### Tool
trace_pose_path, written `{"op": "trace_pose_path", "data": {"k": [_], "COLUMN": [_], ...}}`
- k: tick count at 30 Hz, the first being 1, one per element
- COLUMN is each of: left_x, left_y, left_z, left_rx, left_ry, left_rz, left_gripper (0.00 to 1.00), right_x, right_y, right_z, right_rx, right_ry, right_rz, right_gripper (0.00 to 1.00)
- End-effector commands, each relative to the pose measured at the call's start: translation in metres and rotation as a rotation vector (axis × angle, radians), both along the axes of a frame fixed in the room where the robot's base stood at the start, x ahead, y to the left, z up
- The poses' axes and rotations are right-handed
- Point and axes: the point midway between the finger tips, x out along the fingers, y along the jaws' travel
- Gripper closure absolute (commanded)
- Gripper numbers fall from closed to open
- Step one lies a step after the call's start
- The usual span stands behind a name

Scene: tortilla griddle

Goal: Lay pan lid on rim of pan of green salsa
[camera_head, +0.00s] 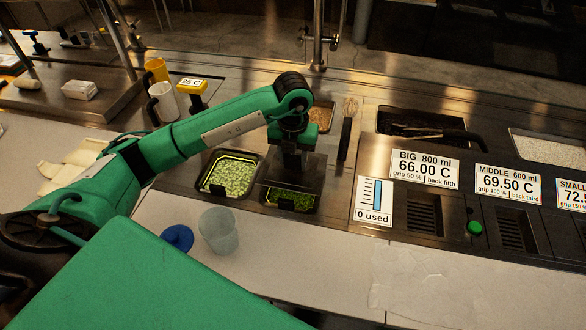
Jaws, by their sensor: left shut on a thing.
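My left gripper (291,158) points down over the small pans at the counter's front edge and is shut on a dark, flat pan lid (312,172). The lid covers the back part of a pan of deep green food (290,199), which looks like the green salsa; its front strip shows below the lid. I cannot tell whether the lid touches the pan's rim. The gripper's fingertips and the lid's handle are mostly hidden. My right gripper is not in view.
A pan of paler green food (229,174) sits open just left. A frosted cup (218,231) and a blue lid-like disc (177,238) stand in front. Signs (424,169) and a steel machine front lie to the right. The white counter (340,265) is clear at front right.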

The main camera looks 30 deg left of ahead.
Motion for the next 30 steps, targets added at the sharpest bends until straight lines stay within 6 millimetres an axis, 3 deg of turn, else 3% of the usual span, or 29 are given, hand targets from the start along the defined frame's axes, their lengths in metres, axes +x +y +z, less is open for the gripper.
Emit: {"op": "trace_pose_path", "data": {"k": [16, 27, 28, 30], "left_x": [0.0, 0.0, 0.0, 0.0], "left_y": [0.0, 0.0, 0.0, 0.0], "left_z": [-0.059, -0.066, -0.065, -0.064], "left_rx": [0.0, -0.001, -0.001, -0.001], "left_ry": [0.001, -0.001, -0.001, -0.001], "left_rz": [0.0, -0.001, -0.001, -0.001], "left_gripper": [0.85, 0.85, 0.53, 0.4], "right_x": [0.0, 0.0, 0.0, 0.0], "right_y": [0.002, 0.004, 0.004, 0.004], "right_z": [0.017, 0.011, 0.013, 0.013], "right_rx": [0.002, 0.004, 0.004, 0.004], "right_ry": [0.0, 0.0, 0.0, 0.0], "right_rz": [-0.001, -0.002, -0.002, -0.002], "right_gripper": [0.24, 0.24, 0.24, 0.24]}}
